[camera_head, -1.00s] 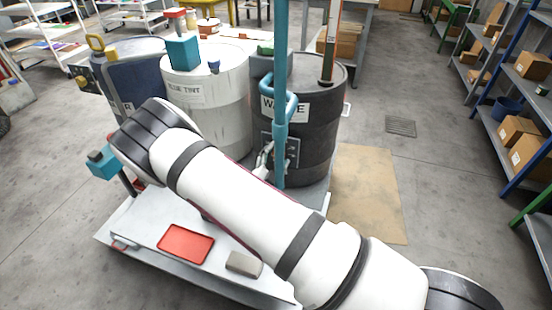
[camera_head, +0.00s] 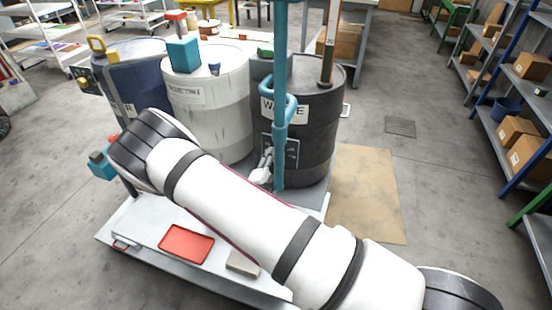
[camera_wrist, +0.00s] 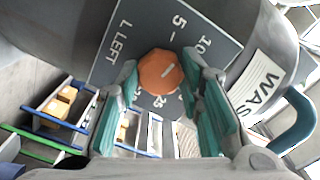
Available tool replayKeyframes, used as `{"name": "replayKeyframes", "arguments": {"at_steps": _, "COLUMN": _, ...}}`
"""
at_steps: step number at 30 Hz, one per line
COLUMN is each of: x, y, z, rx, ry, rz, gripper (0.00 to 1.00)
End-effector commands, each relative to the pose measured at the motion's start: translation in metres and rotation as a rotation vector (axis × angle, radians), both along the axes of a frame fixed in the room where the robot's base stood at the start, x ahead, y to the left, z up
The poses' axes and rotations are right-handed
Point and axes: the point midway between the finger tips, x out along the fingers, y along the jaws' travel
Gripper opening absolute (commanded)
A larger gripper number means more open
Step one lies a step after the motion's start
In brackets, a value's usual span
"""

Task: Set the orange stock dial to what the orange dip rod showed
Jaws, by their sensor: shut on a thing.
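The orange stock dial (camera_wrist: 161,71) sits on a dark plate (camera_wrist: 128,30) marked "L LEFT", with numbers around the dial. Its white mark points up and right in the wrist view, roughly toward the 10. My gripper (camera_wrist: 166,92) has its teal fingers on either side of the dial, shut on it. In the head view my gripper (camera_head: 263,168) is at the front of the black waste drum (camera_head: 318,125), and the dial is hidden there. A rod with an orange edge (camera_head: 331,40) stands upright in that drum's top; its reading is too small to tell.
A white drum (camera_head: 215,110) and a blue drum (camera_head: 135,75) stand to the left. A red tray (camera_head: 186,244) and a grey block (camera_head: 242,262) lie on the cart.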

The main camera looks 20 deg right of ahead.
Motion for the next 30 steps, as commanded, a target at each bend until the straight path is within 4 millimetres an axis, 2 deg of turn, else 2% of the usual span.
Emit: {"name": "replayKeyframes", "arguments": {"at_steps": 30, "x": -0.0008, "y": 0.0002, "z": 0.0009, "rx": 0.781, "ry": -0.563, "rz": 0.000, "gripper": 0.06}}
